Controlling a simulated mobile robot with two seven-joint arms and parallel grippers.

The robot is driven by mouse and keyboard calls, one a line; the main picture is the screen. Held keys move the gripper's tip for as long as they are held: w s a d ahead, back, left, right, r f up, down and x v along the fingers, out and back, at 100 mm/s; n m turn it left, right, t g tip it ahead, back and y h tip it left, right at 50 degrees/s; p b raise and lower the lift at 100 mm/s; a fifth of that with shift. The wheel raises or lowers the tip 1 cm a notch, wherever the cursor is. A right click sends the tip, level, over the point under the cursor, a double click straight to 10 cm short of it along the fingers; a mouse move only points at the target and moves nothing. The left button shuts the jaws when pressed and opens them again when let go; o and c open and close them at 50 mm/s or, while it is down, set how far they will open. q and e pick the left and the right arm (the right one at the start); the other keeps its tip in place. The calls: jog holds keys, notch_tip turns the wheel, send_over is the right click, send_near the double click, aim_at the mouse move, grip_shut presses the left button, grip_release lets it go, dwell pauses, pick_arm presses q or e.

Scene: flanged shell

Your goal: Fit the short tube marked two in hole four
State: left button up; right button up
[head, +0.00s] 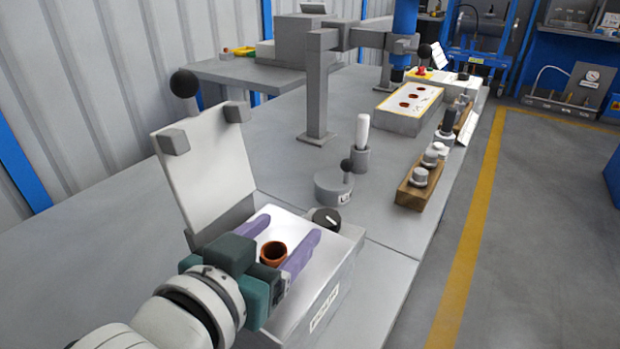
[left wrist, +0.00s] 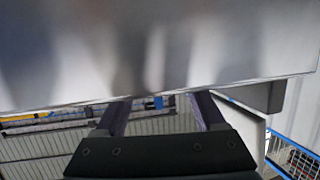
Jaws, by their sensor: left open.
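My left gripper (head: 290,228) is open at the box top, with one purple finger on each side of the tube. I cannot tell whether either finger touches it, and no number shows on it. In the left wrist view the fingers (left wrist: 162,98) reach toward a blurred grey surface, and the tube cannot be made out. A pale block (head: 410,104) with several red-brown round spots stands farther back; their numbers are unreadable. My right gripper is not in view.
The open lid (head: 207,160) stands up just behind my left gripper. A black knob (head: 326,219) sits by the box's far corner. A round grey weight (head: 333,188), a white-handled tool (head: 362,135) and a wooden holder (head: 420,188) stand farther back. The bench's left side is clear.

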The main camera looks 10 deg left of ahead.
pick_arm(q)
jog(key=p+v, duration=0.1)
jog(key=v, duration=0.8)
jog(key=shift+w+a+p, duration=0.1)
jog(key=shift+a+p, duration=0.1)
jog(key=shift+p, duration=0.2)
jog(key=shift+r, duration=0.15)
